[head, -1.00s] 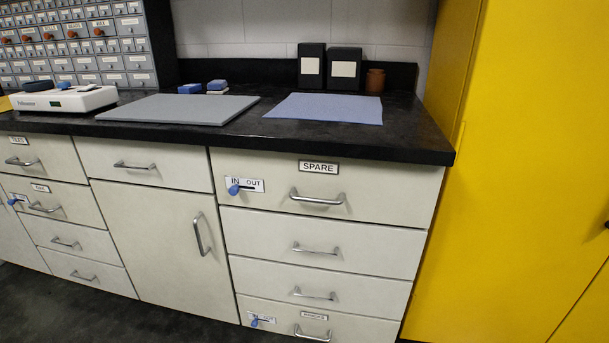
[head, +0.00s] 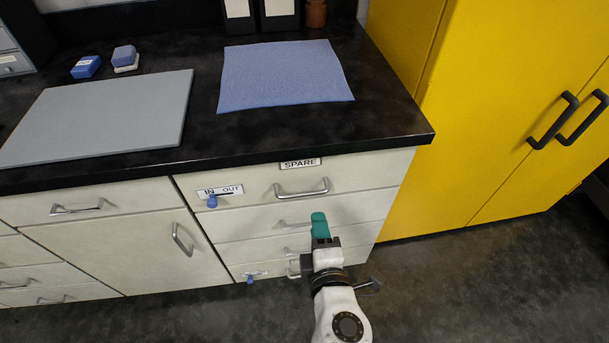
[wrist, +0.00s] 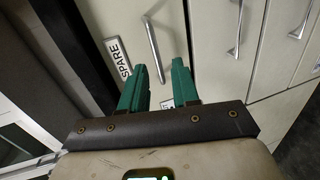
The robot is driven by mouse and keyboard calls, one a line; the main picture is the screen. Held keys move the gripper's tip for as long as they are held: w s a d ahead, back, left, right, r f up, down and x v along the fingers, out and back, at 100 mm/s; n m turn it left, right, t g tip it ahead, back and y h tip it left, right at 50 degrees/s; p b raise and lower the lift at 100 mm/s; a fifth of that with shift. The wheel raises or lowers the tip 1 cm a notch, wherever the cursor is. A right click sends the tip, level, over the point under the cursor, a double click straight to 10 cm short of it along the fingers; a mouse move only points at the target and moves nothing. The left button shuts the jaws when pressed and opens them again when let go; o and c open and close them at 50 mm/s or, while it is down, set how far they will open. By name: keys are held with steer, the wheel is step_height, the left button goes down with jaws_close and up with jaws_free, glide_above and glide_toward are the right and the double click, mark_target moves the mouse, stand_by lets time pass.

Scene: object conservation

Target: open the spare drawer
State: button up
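The spare drawer (head: 350,174) is the top drawer of the right-hand column and looks shut. Its SPARE label (head: 300,163) and metal bar handle (head: 302,188) show in the head view. A blue knob (head: 212,202) sits at the IN end of the IN/OUT plate (head: 228,190). My gripper (head: 319,218) appears below and right of the handle, in front of the lower drawers. In the wrist view my gripper's green fingers (wrist: 159,66) are apart and empty. The handle (wrist: 153,48) lies beyond them, its lower end between the fingertips in the picture, and the label (wrist: 117,58) is beside it.
The black countertop (head: 210,135) overhangs the drawers and carries a blue cloth (head: 283,75) and a grey board (head: 105,115). A yellow cabinet (head: 480,120) stands at right. The floor (head: 470,285) is clear at right.

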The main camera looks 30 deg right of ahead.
mark_target(305, 192)
steer(key=shift+n, duration=0.4)
steer(key=x, duration=0.3)
steer(key=a+x, duration=0.1)
steer(key=x, duration=0.6)
steer(key=shift+w+a+r, duration=0.1)
steer(key=shift+w+r, duration=0.25)
steer(key=shift+w, duration=0.15)
steer(key=shift+c, duration=0.4)
jaws_close()
